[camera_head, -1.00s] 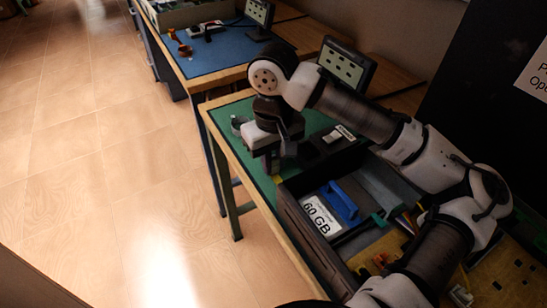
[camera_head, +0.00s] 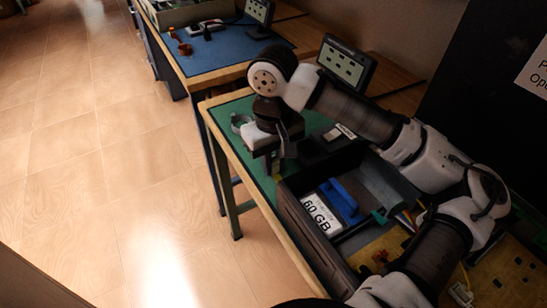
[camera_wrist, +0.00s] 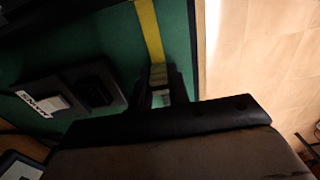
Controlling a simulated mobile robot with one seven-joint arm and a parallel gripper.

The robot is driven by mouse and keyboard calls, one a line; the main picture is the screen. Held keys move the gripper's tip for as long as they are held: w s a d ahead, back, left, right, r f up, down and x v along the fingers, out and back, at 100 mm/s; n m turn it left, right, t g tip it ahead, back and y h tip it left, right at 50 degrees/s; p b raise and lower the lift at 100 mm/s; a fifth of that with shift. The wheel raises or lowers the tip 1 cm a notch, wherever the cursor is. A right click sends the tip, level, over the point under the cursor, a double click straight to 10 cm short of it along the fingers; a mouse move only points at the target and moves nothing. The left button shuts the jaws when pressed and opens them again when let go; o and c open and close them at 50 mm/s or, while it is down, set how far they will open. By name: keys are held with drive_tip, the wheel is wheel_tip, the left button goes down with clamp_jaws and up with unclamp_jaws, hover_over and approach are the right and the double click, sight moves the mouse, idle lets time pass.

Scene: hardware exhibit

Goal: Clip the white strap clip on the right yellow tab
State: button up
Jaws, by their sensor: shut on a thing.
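My gripper (camera_wrist: 160,92) points down at the green bench top, near its front edge. Its fingers are shut on a small pale piece (camera_wrist: 161,98), seemingly the white strap clip, though it is dark and mostly covered. A yellow strip (camera_wrist: 149,30) runs along the green mat straight beyond the fingertips in the wrist view. Its near end meets a ribbed, dull piece (camera_wrist: 158,75) between the fingers. I cannot tell whether the pale piece touches the yellow. No separate right tab can be made out.
A black box with a MAINS label (camera_wrist: 45,103) lies left of my fingers. An open grey case (camera_head: 293,215) with a 60 GB label and a blue handled part (camera_head: 341,201) stands close by. A grey ring (camera_head: 240,122) lies at the mat's left edge. The bench ends at open floor.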

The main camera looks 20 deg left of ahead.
drive_tip(key=shift+f, duration=0.65)
drive_tip(key=shift+s+f, duration=0.1)
drive_tip(key=shift+s, duration=0.1)
idle(0.7)
drive_tip(key=o, duration=0.8)
drive_tip(key=shift+s+a, duration=0.1)
drive_tip(key=o, duration=0.4)
drive_tip(key=shift+c, duration=0.2)
drive_tip(key=shift+r+p, duration=0.8)
drive_tip(key=shift+p, duration=0.3)
